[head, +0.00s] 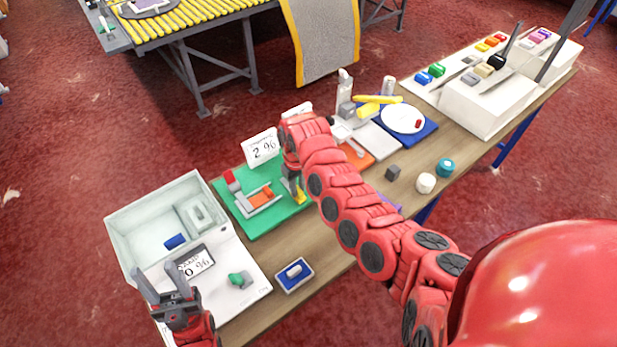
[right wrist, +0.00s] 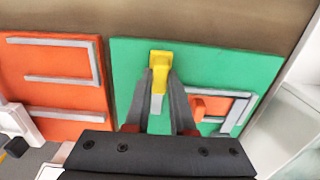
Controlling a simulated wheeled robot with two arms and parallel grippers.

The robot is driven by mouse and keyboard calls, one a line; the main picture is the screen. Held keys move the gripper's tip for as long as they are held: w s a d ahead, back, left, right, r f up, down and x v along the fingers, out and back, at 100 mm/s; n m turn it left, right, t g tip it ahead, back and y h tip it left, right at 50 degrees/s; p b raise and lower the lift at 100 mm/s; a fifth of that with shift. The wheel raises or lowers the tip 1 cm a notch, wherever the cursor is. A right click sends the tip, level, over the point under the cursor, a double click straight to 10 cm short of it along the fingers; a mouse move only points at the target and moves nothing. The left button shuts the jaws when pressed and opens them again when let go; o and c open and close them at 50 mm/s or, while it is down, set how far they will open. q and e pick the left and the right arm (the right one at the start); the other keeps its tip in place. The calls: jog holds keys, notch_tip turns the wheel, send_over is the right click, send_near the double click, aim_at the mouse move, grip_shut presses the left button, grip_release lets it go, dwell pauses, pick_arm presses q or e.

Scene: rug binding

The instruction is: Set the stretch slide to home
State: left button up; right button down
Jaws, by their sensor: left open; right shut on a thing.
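A green board (head: 257,222) lies on the bench and also shows in the right wrist view (right wrist: 200,65). It carries a grey rail track and an orange block (head: 267,192), also visible in the right wrist view (right wrist: 198,110). My right gripper (head: 293,190) is shut on a yellow handle (head: 300,196) at the board's right side. In the right wrist view the yellow handle (right wrist: 158,60) sits between the fingers (right wrist: 159,88). No label marks which part is the stretch slide. My left gripper (head: 161,279) is open and empty near the white tray.
A sign reading 2 % (head: 263,148) stands behind the green board. A white tray (head: 120,230) with a blue block and a second sign (head: 196,262) stand left. An orange board (right wrist: 60,75) with grey rails lies beside the green one. A small blue pad (head: 294,275) lies in front.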

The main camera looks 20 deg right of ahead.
jog(key=shift+s+a, duration=0.3)
jog(key=shift+a, duration=0.5)
jog(key=c, duration=0.8)
grip_release()
jog(key=shift+a, duration=0.1)
jog(key=shift+o, duration=0.2)
